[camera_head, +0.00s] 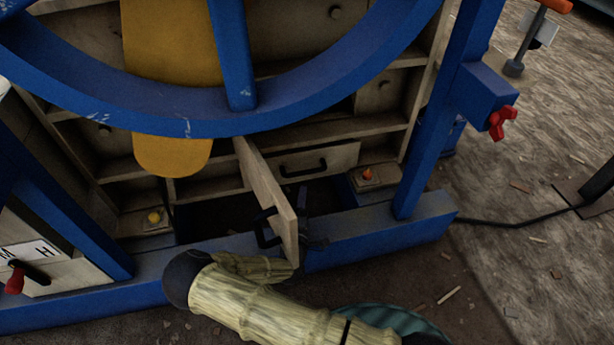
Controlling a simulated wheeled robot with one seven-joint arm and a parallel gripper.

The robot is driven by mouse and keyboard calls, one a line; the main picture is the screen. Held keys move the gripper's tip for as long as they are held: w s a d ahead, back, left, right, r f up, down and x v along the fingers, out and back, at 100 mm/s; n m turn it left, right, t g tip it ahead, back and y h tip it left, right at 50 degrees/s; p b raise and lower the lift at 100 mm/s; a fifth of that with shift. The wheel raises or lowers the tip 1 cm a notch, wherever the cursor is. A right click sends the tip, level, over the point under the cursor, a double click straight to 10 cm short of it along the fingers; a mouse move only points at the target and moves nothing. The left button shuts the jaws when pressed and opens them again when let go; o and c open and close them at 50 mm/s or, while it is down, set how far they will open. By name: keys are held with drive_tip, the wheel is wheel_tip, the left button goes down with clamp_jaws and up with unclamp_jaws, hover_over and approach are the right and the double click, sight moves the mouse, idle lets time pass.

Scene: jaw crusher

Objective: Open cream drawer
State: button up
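A cream drawer front (335,158) with a black bar handle sits in the wooden cabinet (385,142) behind the blue frame. It looks tilted, and I cannot tell whether it is pulled out. A cream panel (268,190) with a black handle stands swung outward in front of it, over a dark opening. My gripper (314,232) seems to be the dark shape at the panel's right side, partly hidden by the panel. I cannot see its fingers clearly, nor whether it touches anything.
A big blue wheel (190,112) and a blue base beam (385,228) stand in front of the cabinet. An orange button (367,174) and a yellow button (154,217) flank the opening. A red-knobbed clamp (502,121) juts out right.

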sight(307, 171)
drive_tip(key=b+x, duration=0.3)
drive_tip(key=x, duration=0.6)
drive_tip(key=shift+w+b, duration=0.1)
drive_tip(key=shift+b, duration=0.2)
drive_tip(key=shift+a, duration=0.1)
clamp_jaws()
